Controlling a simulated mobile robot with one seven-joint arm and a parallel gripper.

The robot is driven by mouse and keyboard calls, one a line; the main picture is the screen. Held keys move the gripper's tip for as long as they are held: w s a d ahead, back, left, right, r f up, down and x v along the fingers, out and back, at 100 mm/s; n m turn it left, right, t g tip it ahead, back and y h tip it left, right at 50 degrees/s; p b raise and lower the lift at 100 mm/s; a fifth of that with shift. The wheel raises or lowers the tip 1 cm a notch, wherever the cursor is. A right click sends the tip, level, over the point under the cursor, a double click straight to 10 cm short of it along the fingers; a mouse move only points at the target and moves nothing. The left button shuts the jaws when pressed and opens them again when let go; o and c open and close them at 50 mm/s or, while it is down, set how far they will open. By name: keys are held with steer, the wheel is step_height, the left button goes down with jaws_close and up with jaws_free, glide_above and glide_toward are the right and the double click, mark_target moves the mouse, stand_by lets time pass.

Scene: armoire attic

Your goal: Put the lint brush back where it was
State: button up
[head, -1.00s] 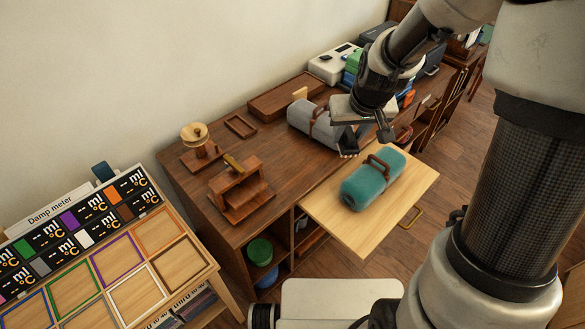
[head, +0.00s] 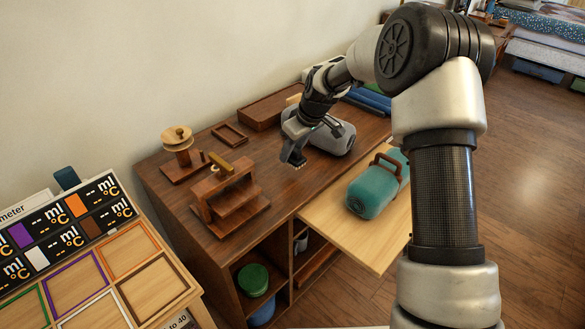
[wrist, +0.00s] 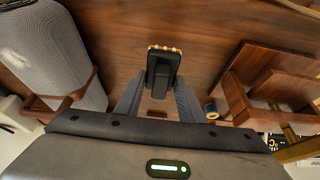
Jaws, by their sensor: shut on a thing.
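The lint brush (wrist: 163,68) is a small dark block with a row of pale, orange-tinted tufts at one end. My gripper (wrist: 158,98) is shut on it, with one grey finger on each side. In the head view my gripper (head: 294,150) holds the lint brush (head: 293,161) low over the brown desk top, between the wooden stand and the grey case. I cannot tell whether the brush touches the desk. Its former place is not marked in these frames.
The wooden stand (head: 236,198) with a brass piece is left of my gripper; the grey case (head: 335,138) is right. A spool holder (head: 178,150) and small tray (head: 230,134) stand behind. A teal case (head: 372,193) rests on the pull-out board (head: 335,228).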

mark_target(292, 173)
steer(key=shift+f+b, duration=0.45)
steer(key=shift+f, duration=2.05)
steer(key=shift+f, duration=0.25)
steer(key=o, duration=1)
steer(key=shift+r, duration=0.1)
steer(key=shift+r, duration=0.1)
